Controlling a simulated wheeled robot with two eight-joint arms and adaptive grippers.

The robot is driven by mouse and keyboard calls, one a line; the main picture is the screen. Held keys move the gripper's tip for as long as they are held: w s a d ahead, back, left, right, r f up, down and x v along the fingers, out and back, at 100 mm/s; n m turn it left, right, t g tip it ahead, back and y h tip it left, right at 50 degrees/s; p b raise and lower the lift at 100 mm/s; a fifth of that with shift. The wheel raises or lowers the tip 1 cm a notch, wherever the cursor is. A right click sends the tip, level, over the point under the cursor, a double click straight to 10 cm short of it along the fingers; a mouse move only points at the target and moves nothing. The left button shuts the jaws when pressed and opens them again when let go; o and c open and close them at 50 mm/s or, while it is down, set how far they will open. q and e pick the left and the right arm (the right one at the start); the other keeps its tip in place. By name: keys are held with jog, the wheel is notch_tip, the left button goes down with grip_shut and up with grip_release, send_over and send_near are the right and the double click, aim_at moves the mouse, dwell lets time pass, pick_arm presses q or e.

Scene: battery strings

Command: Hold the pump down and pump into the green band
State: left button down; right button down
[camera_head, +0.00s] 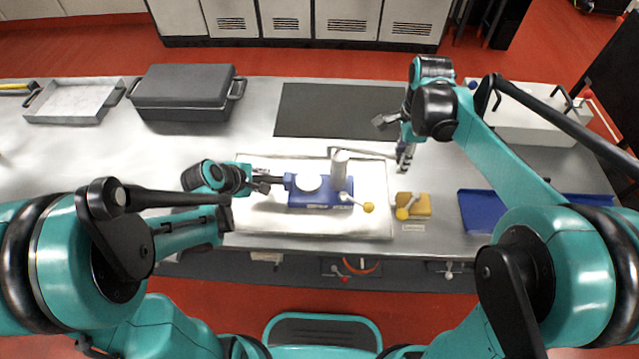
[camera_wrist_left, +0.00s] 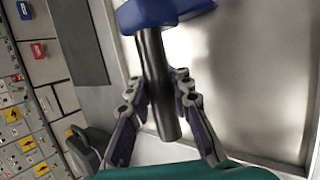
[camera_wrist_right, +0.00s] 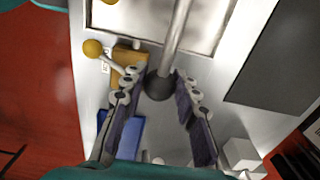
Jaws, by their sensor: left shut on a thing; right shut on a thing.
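The blue pump (camera_head: 312,199) sits in a pale tray (camera_head: 270,224) on the bench. It has a white round dial (camera_head: 308,183), whose markings are too small to read; I cannot make out a green band. A silver cylinder (camera_head: 340,166) stands on its right part. My left gripper (camera_head: 262,184) is shut on the pump's dark side bar (camera_wrist_left: 153,65). My right gripper (camera_head: 403,158) is shut on the dark ball end (camera_wrist_right: 159,86) of the pump's long lever (camera_wrist_right: 178,35), which reaches right from the cylinder. A short lever with a yellow knob (camera_head: 368,207) is at the pump's front right.
A yellow block (camera_head: 417,203) with its own yellow-knobbed lever stands right of the tray. A blue bin (camera_head: 480,212) lies further right, a white case (camera_head: 540,115) behind it. A dark mat (camera_head: 335,105), black box (camera_head: 183,95) and metal tray (camera_head: 75,101) are at the back.

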jog(key=shift+f, duration=0.15)
jog(key=shift+a+f, duration=0.15)
jog(key=shift+f, duration=0.2)
jog(key=shift+r, duration=0.1)
jog(key=shift+d+r, duration=0.2)
jog(key=shift+r, duration=0.8)
jog(key=shift+d+r, duration=0.2)
jog(key=shift+r, duration=0.75)
jog(key=shift+r, duration=2.15)
